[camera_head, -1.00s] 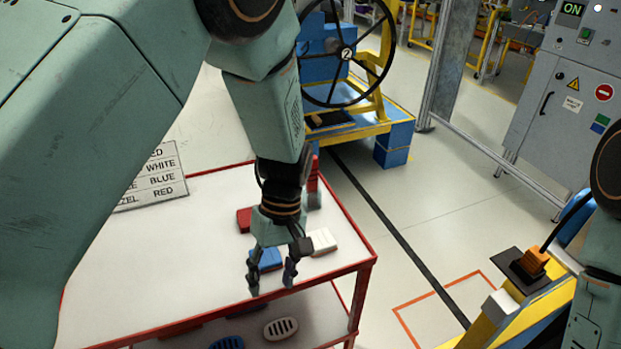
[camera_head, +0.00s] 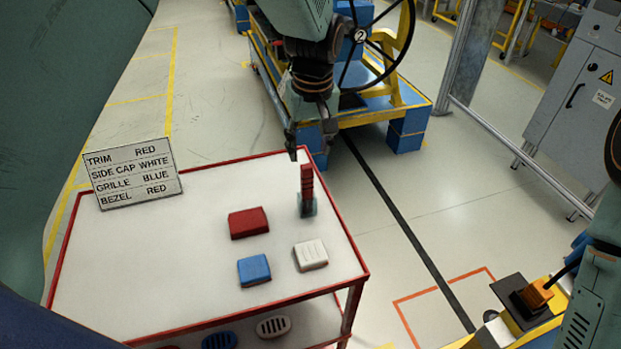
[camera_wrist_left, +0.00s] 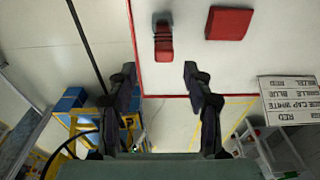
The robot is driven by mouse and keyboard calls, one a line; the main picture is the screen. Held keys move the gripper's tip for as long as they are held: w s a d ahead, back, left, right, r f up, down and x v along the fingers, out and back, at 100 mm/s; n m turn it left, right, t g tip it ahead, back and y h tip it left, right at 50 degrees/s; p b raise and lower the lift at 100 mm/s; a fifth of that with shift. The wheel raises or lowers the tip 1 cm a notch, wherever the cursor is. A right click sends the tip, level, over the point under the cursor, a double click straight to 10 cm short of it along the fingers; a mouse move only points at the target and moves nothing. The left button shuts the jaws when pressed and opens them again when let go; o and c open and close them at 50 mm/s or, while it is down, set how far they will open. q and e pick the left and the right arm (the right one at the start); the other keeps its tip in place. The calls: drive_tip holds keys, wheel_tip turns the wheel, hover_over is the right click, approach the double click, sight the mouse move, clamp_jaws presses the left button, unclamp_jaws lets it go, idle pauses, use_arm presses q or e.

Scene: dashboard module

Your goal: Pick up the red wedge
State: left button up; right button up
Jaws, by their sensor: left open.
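Two red pieces are on the white table (camera_head: 130,270). A red block with a sloped-looking top (camera_head: 249,222) lies flat near the middle; it also shows in the left wrist view (camera_wrist_left: 229,23). A narrow red piece (camera_head: 307,180) stands upright in a small grey base near the table's far right edge, and shows in the wrist view too (camera_wrist_left: 164,45). Which one is the wedge is unclear. My left gripper (camera_head: 308,140) is open and empty, just beyond the upright piece. In the wrist view its fingers (camera_wrist_left: 160,75) are wide apart. My right gripper is out of view.
A blue block (camera_head: 254,270) and a white block (camera_head: 310,255) lie nearer the front. A lettered sign (camera_head: 134,173) stands at the back left. A lower shelf holds slotted parts (camera_head: 273,326). A blue and yellow stand with a wheel (camera_head: 385,45) is behind my left gripper.

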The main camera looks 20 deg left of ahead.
sight(306, 167)
use_arm(q)
drive_tip(key=shift+s+f, duration=0.4)
drive_tip(key=shift+s, duration=0.1)
drive_tip(key=shift+s+f, duration=0.15)
drive_tip(key=shift+f, duration=0.2)
drive_tip(key=f, duration=0.2)
drive_tip(key=w+f, duration=0.1)
drive_tip(key=f, duration=0.2)
drive_tip(key=shift+w+a+f+p, duration=0.2)
drive_tip(key=shift+a+f+p, duration=0.1)
drive_tip(key=shift+a+f, duration=0.05)
drive_tip(key=shift+s+r, duration=0.15)
drive_tip(key=shift+s, duration=0.25)
drive_tip(key=shift+w+f, duration=0.3)
drive_tip(key=shift+w, duration=0.15)
drive_tip(key=c, duration=0.6)
drive_tip(key=shift+s+r, duration=0.15)
drive_tip(key=shift+s, duration=0.1)
clamp_jaws()
